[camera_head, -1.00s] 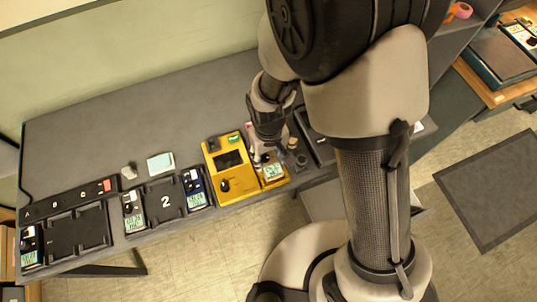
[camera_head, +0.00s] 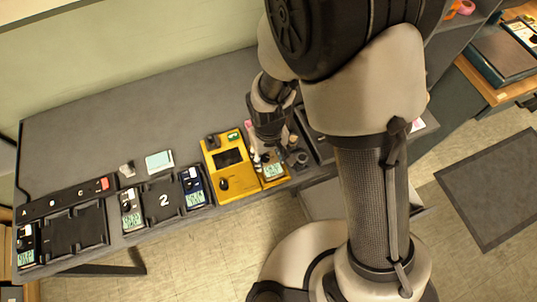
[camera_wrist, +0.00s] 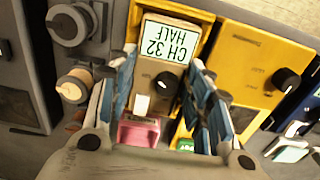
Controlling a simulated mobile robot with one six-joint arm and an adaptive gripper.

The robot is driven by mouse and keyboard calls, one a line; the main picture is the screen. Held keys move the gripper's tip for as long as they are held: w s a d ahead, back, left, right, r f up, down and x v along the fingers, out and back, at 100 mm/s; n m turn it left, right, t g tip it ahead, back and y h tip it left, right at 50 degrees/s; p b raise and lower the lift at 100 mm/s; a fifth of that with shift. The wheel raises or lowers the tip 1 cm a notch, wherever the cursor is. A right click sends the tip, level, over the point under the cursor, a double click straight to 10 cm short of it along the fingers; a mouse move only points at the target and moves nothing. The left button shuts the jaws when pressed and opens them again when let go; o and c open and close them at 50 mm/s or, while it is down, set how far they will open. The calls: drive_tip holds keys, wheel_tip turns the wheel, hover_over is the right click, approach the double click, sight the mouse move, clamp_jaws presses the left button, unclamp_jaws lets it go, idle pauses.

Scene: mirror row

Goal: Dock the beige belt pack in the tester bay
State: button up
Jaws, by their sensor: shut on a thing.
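The beige belt pack (camera_wrist: 147,75) shows in the wrist view with a "CH 32 HALF" display and a dark knob, between my finger pads. My gripper (camera_wrist: 162,105) is shut on it. The yellow tester (camera_wrist: 240,60) lies directly beside it, with yellow also along the pack's display end. In the head view the pack's display (camera_head: 274,171) is at the right end of the tester (camera_head: 238,178), in its bay area. My gripper (camera_head: 267,150) hides part of the pack there. I cannot tell whether the pack is fully down in the bay.
Round dark knobs or posts (camera_wrist: 72,25) stand close beside the pack. A pink block (camera_wrist: 139,131) is near the fingers. Left on the bench are a dark charger marked 2 (camera_head: 163,200), more packs (camera_head: 193,186) and another dark tray (camera_head: 75,232). The bench's back is clear.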

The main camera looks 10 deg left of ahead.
drive_tip(key=shift+f, duration=0.1)
drive_tip(key=o, duration=1.2)
drive_tip(key=shift+o, duration=0.2)
wheel_tip(320, 180, up, 12)
